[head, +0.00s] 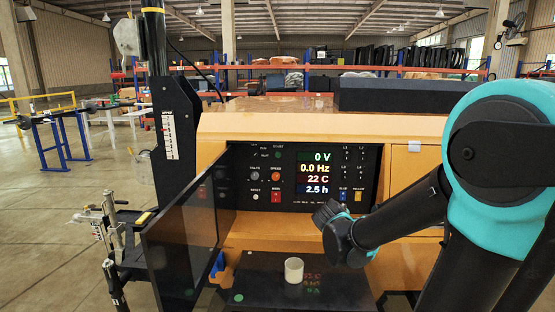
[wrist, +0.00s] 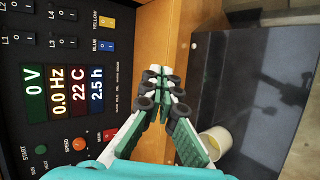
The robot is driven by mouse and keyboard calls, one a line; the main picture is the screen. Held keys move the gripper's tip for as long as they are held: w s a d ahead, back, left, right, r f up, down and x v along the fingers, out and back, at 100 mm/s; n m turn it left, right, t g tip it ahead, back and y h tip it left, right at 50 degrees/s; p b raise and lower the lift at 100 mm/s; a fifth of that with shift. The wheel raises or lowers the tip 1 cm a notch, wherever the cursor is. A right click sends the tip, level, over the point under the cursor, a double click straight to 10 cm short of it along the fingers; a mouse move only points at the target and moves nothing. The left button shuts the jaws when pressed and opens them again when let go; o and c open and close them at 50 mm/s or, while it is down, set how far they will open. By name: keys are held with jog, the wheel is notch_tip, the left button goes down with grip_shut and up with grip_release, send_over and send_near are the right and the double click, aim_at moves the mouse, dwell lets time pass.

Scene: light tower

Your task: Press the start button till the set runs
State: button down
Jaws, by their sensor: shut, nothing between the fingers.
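The control panel (head: 308,225) is set in the orange cabinet behind an open dark door (head: 180,230). Its display (head: 314,174) reads 0 V, 0.0 Hz, 22 C and 2.5 h. A small dark green button (head: 278,154) lies under the START label at the panel's upper middle; in the wrist view a green round spot (wrist: 41,150) shows near that label at lower left. My gripper (head: 328,212) is in front of the panel's lower right, apart from the button. In the wrist view my gripper (wrist: 165,72) has its fingertips together and holds nothing.
A white cup (head: 293,270) stands on the dark shelf (head: 255,292) below the panel; it also shows in the wrist view (wrist: 215,142). An orange knob (head: 276,176) and a red MAIN switch (head: 276,196) lie below the start button. The open door bounds the left side.

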aim_at(278, 155)
jog(key=w+a+r+n+t+y, duration=0.1)
jog(key=w+a+r+n+t, duration=0.1)
jog(key=w+a+r+n, duration=0.2)
jog(key=w+a+r+n+t+y, duration=0.1)
jog(key=w+a+r+n+t, duration=0.2)
jog(key=a+n, duration=0.7)
jog(key=w+a+r+n+t+y, duration=0.2)
jog(key=w+a+r+n, duration=0.4)
jog(key=w+a, duration=0.3)
jog(key=shift+a+r+n+t, duration=0.4)
jog(key=shift+a+n+t, duration=0.15)
jog(key=shift+n+t, duration=0.05)
jog(key=shift+w, duration=0.15)
jog(key=w, duration=1.3)
jog(key=shift+w+d, duration=0.3)
jog(key=shift+w, duration=0.15)
jog(key=shift+w, duration=0.1)
